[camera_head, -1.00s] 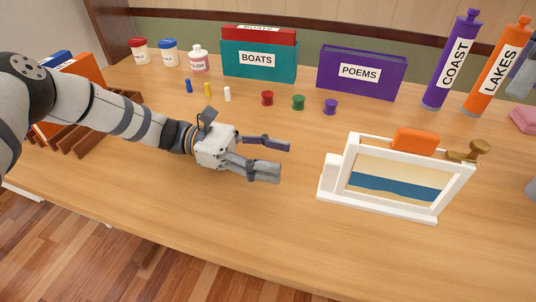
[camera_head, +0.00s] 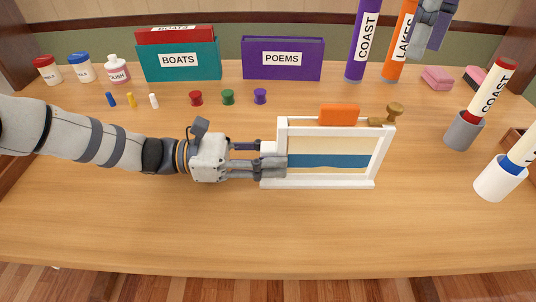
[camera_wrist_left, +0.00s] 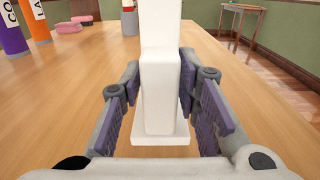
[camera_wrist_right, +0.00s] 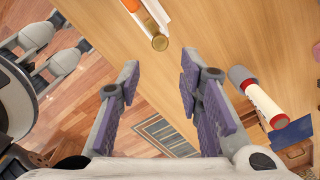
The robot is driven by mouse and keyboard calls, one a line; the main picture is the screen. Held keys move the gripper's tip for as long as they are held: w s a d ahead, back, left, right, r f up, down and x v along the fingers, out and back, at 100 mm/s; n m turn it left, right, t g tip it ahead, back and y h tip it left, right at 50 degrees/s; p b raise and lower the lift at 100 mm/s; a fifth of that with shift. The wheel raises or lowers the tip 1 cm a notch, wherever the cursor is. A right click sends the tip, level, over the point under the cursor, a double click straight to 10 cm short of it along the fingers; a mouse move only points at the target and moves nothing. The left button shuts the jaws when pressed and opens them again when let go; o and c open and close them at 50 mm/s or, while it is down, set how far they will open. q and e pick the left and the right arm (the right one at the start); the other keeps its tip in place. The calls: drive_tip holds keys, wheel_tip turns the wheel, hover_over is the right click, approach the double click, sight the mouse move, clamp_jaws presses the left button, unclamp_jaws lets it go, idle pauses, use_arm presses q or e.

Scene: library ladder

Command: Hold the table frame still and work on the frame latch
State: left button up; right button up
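The white table frame (camera_head: 334,184) stands upright on the desk, holding a picture with a blue band. An orange block (camera_head: 338,114) sits at its top edge. The brass frame latch (camera_head: 395,110) is at its top right corner; its brass end (camera_wrist_right: 159,42) also shows in the right wrist view. My left gripper (camera_head: 258,161) is at the frame's left end. In the left wrist view its open fingers (camera_wrist_left: 165,105) straddle the white end post (camera_wrist_left: 160,95), with a gap on the left side. My right gripper (camera_wrist_right: 158,95) is open and empty, raised at the upper right.
Teal BOATS (camera_head: 180,64) and purple POEMS (camera_head: 282,62) boxes stand behind, with small spools and pegs before them. COAST (camera_head: 364,40) and LAKES tubes stand at the back. A grey cup (camera_head: 463,131) and white cup (camera_head: 497,180) are at right. The front desk is clear.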

sight(397, 105)
use_arm(q)
clamp_jaws()
use_arm(e)
drive_tip(key=shift+o, duration=0.9)
drive_tip(key=shift+r+n, duration=0.3)
wheel_tip(397, 105, down, 10)
drive_tip(key=shift+f+n, duration=0.2)
drive_tip(key=shift+n, duration=0.8)
clamp_jaws()
